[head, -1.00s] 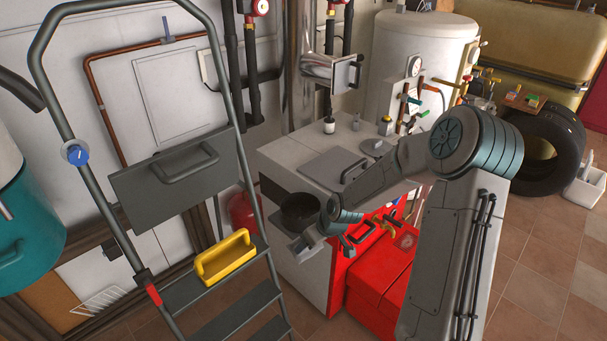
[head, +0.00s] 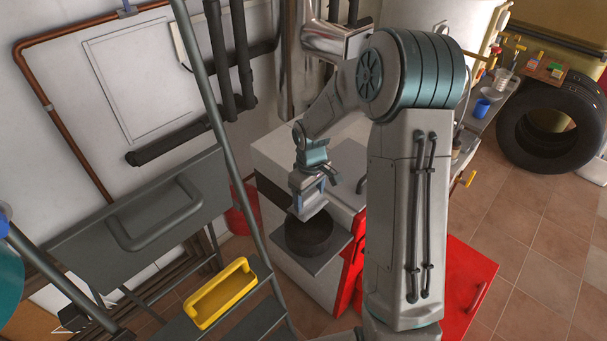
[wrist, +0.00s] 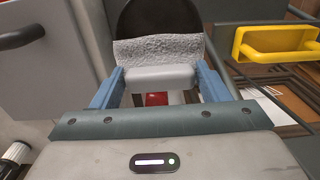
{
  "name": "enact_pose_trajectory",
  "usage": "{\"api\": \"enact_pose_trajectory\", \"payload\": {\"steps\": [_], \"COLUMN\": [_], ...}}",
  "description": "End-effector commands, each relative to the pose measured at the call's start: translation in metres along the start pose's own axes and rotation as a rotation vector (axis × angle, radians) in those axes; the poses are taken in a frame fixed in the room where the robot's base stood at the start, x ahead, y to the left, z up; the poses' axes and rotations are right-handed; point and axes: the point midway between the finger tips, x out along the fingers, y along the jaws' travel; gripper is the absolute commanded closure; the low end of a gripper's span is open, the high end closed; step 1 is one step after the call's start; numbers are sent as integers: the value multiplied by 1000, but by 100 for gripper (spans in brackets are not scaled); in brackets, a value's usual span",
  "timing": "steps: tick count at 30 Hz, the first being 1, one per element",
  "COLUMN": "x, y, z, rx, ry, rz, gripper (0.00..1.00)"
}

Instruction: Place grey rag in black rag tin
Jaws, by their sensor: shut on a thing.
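The black rag tin (head: 308,240) is a dark round tin on a grey shelf at the front of the white boiler casing. My gripper (head: 309,208) is directly above the tin in the head view, pointing down. In the wrist view, the grey rag (wrist: 160,50) is a rough, light grey piece between the blue fingers of my gripper (wrist: 160,72), which are shut on it. The dark tin (wrist: 157,16) shows just past the rag and is partly hidden by it. I cannot tell whether the rag touches the tin.
A grey stepladder (head: 250,215) stands close on the left, with a yellow tray (head: 212,296) on its step. A red cabinet (head: 462,290) is to the right of the boiler. The tiled floor on the right is clear.

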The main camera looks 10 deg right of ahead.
Motion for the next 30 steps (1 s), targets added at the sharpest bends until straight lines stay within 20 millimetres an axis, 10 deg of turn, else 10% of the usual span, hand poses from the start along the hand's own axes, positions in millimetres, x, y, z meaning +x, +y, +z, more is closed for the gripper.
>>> {"api": "enact_pose_trajectory", "payload": {"steps": [30], "x": [97], "y": [2], "z": [-1], "rx": [0], "ry": [-7], "rz": [-1], "gripper": [50]}}
